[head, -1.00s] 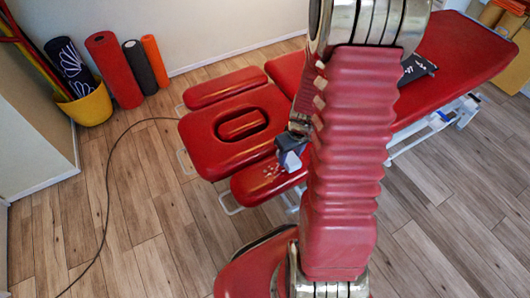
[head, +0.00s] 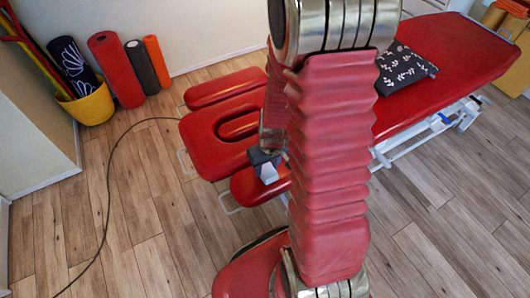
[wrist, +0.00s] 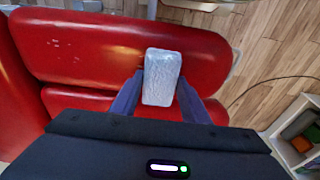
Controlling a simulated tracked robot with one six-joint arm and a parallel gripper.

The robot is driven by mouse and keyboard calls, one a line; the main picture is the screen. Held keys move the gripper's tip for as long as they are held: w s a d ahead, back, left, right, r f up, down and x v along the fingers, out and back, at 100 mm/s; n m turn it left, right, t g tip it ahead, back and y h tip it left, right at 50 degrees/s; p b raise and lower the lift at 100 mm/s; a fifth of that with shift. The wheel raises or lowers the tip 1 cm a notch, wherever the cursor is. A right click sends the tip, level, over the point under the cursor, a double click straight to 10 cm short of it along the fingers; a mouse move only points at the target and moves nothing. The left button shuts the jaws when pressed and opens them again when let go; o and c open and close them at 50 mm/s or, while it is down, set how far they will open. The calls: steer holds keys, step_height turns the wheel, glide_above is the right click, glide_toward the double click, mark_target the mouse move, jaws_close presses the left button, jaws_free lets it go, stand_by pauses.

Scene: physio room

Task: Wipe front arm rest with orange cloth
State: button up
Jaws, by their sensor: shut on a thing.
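The front arm rest (head: 248,187) is a red padded cushion at the near side of the treatment table's head end. In the wrist view the arm rest (wrist: 100,45) runs across the top, with a few small white specks on its left part. My gripper (head: 266,166) is over this arm rest, partly hidden by my arm. In the wrist view my gripper (wrist: 157,92) is shut on a pale grey-blue, crinkled block-shaped thing (wrist: 162,75). It looks pale, not orange, and lies over the arm rest's near edge. I cannot tell whether it touches the pad.
The red head rest (head: 205,130) and far arm rest (head: 220,88) lie beyond. A dark patterned pillow (head: 408,68) is on the table (head: 460,50). A yellow bucket (head: 90,106) and rolls (head: 115,70) stand by the wall. A cable (head: 108,190) crosses otherwise clear floor.

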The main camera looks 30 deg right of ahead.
steer(key=shift+a+r, duration=0.15)
steer(key=shift+a, duration=0.1)
steer(key=shift+d+r, duration=0.1)
steer(key=shift+r, duration=3.9)
steer(key=w+a+r, duration=0.3)
steer(key=w+a, duration=0.2)
steer(key=w, duration=0.4)
steer(key=w+a+r, duration=0.4)
steer(key=w+a, duration=0.2)
steer(key=w, duration=0.2)
steer(key=shift+w, duration=0.35)
steer(key=shift+f, duration=0.1)
